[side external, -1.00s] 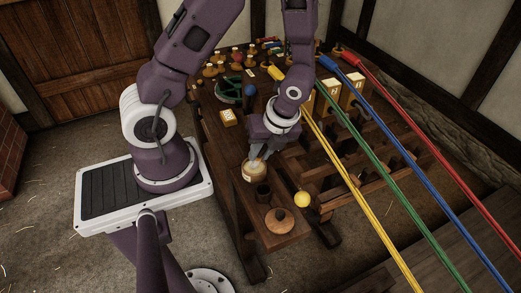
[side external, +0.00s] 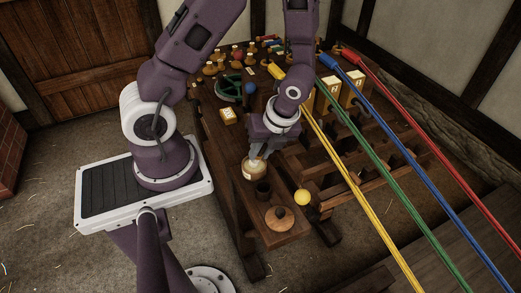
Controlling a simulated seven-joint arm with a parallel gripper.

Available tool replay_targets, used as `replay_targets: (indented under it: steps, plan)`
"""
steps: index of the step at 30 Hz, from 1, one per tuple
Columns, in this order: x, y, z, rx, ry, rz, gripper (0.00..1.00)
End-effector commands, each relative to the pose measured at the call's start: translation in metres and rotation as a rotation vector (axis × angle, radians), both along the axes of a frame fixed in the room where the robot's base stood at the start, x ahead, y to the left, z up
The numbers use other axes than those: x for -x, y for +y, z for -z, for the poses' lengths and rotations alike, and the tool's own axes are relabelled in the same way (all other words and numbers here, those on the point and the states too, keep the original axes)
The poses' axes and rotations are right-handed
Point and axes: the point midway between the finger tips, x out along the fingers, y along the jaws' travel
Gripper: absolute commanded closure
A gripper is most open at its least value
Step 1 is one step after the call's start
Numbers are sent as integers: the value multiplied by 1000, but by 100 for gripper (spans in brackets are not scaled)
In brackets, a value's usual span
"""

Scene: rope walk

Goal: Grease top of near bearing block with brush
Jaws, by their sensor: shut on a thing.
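My gripper (side external: 257,156) points down at the top of a round tan jar (side external: 253,171) with a pale label, at the near part of the wooden bench. Its jaws are shut on a slim thing that I take to be the brush. The brush is hardly visible between the fingers, and its bristle end is hidden at the jar. Pale wooden blocks with white labels (side external: 352,92) stand on the bench's right side, past my wrist. I cannot tell which block is the near bearing block.
A dark cup (side external: 263,190), a round knobbed wooden piece (side external: 280,217) and a yellow ball (side external: 303,197) are close by. Yellow (side external: 359,207), green (side external: 385,181), blue (side external: 408,158) and red (side external: 433,148) strands slant across the right. Small items crowd the back.

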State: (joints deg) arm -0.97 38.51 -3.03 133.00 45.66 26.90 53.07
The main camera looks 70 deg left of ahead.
Motion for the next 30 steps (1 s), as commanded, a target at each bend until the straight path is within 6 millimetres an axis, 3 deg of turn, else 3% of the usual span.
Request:
replay_targets:
  steps: [7, 24, 30]
  plan:
    - [0, 0, -3, 2, -1, -2, 100]
    - [0, 0, -63, 0, -3, -2, 100]
    - [0, 0, -70, 1, 0, 0, 100]
